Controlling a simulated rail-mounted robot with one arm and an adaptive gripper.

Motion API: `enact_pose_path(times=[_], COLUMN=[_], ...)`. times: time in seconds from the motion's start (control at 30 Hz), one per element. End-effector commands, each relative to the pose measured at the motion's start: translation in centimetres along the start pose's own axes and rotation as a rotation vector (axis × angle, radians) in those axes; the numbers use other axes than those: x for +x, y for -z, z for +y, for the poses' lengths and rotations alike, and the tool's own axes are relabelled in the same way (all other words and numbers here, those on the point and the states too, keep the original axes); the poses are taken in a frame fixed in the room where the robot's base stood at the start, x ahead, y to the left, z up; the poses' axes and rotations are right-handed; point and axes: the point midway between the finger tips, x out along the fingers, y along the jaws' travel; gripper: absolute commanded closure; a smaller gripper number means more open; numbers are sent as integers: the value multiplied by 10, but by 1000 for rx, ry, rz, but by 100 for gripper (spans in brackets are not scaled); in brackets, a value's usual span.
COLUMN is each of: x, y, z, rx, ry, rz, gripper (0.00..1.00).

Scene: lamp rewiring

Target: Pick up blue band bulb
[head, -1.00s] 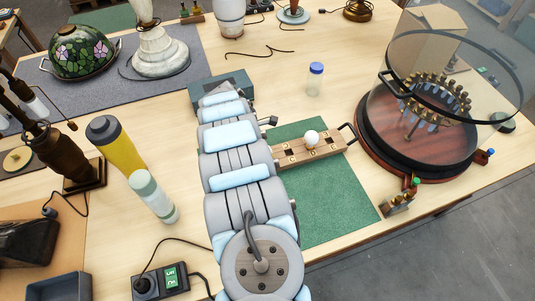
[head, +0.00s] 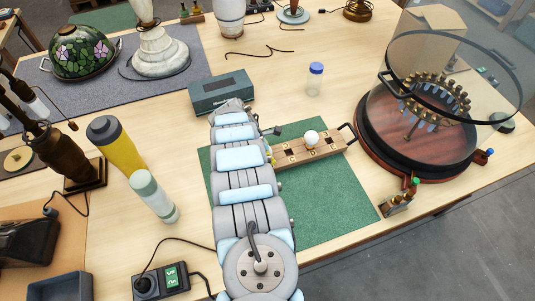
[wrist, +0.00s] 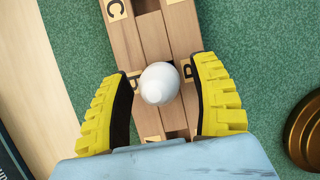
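A white round bulb (wrist: 160,83) sits in a wooden rack (wrist: 179,28) marked with letters, in the wrist view. My gripper (wrist: 163,72) is open, with its yellow-backed, black-padded fingers on either side of the bulb and a gap to each. In the head view a white bulb (head: 311,138) stands on the rack (head: 325,146); I cannot tell whether it is the same one. My gripper (head: 271,155) is near the rack's left end there, mostly hidden by my arm. No blue band is visible on the bulb.
The rack lies on a green mat (head: 330,205). A dark teal box (head: 221,92) is behind it. A blue-capped jar (head: 315,80) stands beyond. A glass-covered carousel (head: 420,130) is at the right. A round brass piece (wrist: 305,130) lies beside the rack.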

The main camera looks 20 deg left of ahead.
Motion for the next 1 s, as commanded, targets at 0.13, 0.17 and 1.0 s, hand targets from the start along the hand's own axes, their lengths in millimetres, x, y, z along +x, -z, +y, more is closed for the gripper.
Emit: enact_pose_path(times=[0.13, 0.17, 1.0], x=[0, 0, -29], y=[0, 0, -14], z=[0, 0, 0], rx=[0, 0, 1], ry=[0, 0, 1], rz=[0, 0, -3], gripper=[84, 92, 96])
